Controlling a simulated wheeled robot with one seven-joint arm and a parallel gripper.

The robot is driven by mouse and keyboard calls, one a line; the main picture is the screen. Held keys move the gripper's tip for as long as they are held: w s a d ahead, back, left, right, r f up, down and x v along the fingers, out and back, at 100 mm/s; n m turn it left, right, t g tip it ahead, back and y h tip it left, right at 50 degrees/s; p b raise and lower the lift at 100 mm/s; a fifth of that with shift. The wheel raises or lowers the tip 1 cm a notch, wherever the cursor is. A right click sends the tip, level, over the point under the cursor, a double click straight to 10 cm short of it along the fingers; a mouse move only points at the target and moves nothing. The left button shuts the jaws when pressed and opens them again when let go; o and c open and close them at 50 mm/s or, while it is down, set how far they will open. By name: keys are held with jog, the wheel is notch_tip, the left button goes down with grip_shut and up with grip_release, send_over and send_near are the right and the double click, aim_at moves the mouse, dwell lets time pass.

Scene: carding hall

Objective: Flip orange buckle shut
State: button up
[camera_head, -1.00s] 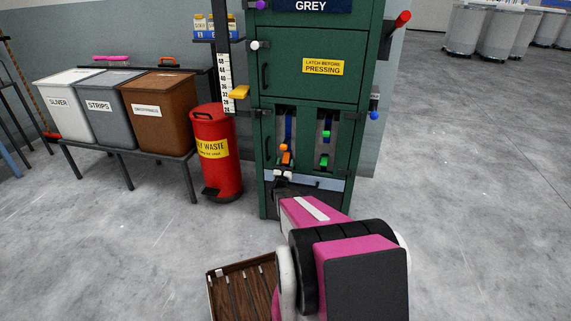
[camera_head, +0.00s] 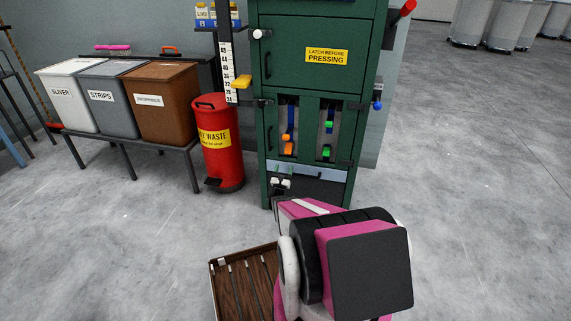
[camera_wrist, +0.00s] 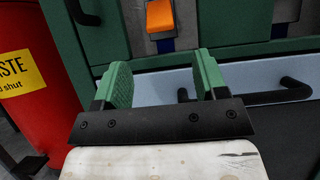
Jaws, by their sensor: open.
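The orange buckle (camera_head: 288,149) is on a blue strap in the left slot of the green cabinet (camera_head: 311,92). It has an upper and a lower orange part; I cannot tell the exact lever angle. In the wrist view an orange part (camera_wrist: 160,14) shows at the top edge, cut off by the frame. My gripper (camera_head: 281,175) is below the buckle, in front of the pale ledge, apart from the buckle. In the wrist view its green fingers (camera_wrist: 163,70) stand wide apart with nothing between them.
A green buckle (camera_head: 327,139) hangs in the right slot. A pale ledge with a black bar handle (camera_wrist: 270,94) crosses below the slots. A red waste bin (camera_head: 217,150) stands close on the left. A yellow pointer (camera_head: 241,82) sits on a ruler. Floor is clear on the right.

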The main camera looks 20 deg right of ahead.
jog(key=shift+s+a+f, duration=0.25)
jog(key=shift+s, duration=0.1)
jog(key=shift+r, duration=0.15)
jog(key=g+y, duration=0.3)
jog(key=g, duration=0.2)
send_near(287, 153)
jog(key=x, duration=1.2)
jog(key=shift+d, duration=0.1)
jog(key=shift+s, duration=0.1)
jog(key=c, duration=0.9)
